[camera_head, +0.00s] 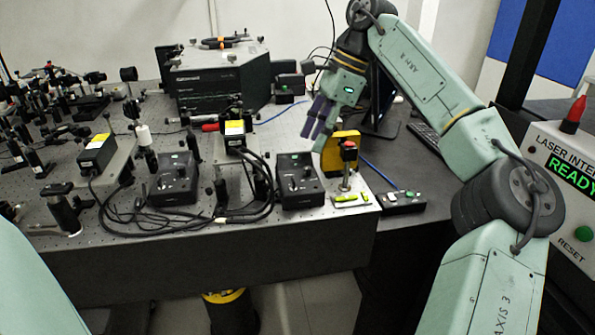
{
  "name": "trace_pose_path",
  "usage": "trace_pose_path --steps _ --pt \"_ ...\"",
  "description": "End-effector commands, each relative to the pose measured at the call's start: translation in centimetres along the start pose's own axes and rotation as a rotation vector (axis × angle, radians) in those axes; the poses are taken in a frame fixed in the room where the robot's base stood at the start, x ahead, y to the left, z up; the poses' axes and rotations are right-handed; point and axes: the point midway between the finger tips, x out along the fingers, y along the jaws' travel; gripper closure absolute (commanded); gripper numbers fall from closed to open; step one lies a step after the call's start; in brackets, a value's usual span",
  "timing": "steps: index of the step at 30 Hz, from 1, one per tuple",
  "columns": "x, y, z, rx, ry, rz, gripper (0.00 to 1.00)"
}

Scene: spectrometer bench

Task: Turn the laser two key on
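Two black control boxes sit near the front of the optical bench (130,222): a left box (175,185) and a right box (299,188). Each has small knobs or switches on top. I cannot read their labels, so I cannot tell which one is laser two, nor how any key is turned. My gripper (315,140) points down in the air above and behind the right box, a little to its right. It appears apart from the box. Its fingers look close together, but their gap is not clear, and I see nothing held.
A red-topped post (348,155) and a yellow block (331,158) stand close to my gripper. Black cables (250,210) loop between the boxes. A small button box (403,202) lies right. The laser interlock panel (570,185) reads READY. Optics crowd the left.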

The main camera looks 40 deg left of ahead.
Motion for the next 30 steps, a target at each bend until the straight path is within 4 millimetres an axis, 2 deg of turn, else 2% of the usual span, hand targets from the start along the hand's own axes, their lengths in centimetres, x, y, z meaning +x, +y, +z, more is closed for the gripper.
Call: trace_pose_path --steps 9,15,21,28,30 --pt "5.8 0.1 0.2 -0.002 -0.005 0.004 0.62" --pt "8.8 0.0 0.3 -0.002 -0.006 0.003 0.62" --pt "10.0 0.0 0.2 -0.001 -0.006 0.001 0.62" --pt "10.1 0.0 0.2 -0.002 -0.006 0.001 0.62" --pt "10.1 0.0 0.2 -0.002 -0.006 0.001 0.65"
